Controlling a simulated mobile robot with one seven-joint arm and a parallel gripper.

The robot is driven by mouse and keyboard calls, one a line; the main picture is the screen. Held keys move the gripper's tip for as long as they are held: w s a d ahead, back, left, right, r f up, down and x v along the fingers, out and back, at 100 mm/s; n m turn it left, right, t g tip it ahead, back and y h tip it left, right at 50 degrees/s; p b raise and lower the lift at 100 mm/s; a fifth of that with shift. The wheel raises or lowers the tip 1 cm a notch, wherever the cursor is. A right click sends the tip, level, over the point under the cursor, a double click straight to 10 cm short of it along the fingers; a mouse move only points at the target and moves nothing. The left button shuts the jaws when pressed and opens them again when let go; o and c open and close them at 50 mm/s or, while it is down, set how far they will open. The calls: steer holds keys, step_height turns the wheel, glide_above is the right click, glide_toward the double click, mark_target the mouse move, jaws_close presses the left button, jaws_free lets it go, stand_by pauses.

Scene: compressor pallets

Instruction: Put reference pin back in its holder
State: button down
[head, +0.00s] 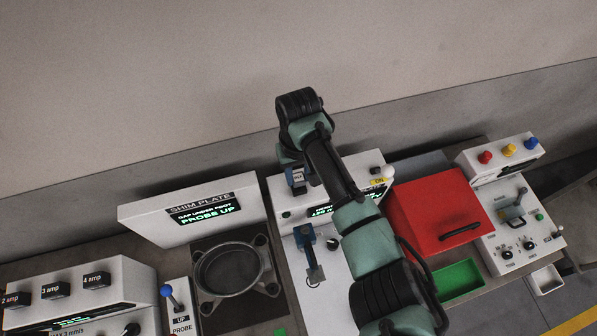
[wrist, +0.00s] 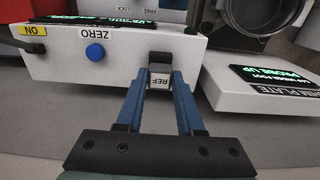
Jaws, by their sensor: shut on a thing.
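The reference pin (wrist: 160,80) is a small pale block marked REF, held between the blue fingertips of my gripper (wrist: 158,74) in the wrist view. A dark part shows just beyond it, against the edge of the white instrument box (wrist: 75,66); I cannot tell whether this is the pin's holder or part of the pin. In the head view my gripper (head: 297,182) points down at the back left of the same white box (head: 283,213). My arm hides part of that box. No holder is clearly visible, and I cannot tell whether the pin touches the box.
A blue ZERO button (wrist: 95,51) and yellow ON label are on the white box. The shim plate unit (head: 150,219) stands to the left in the head view, with a round dark fixture (head: 228,270) before it. A red box (head: 440,210) stands right.

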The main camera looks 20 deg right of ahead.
mark_target(299, 178)
steer(key=shift+f+b, duration=0.7)
steer(key=shift+f, duration=0.4)
steer(key=shift+c, duration=2.3)
jaws_free()
step_height(299, 178, up, 13)
steer(key=b, duration=0.1)
steer(key=shift+b, duration=0.4)
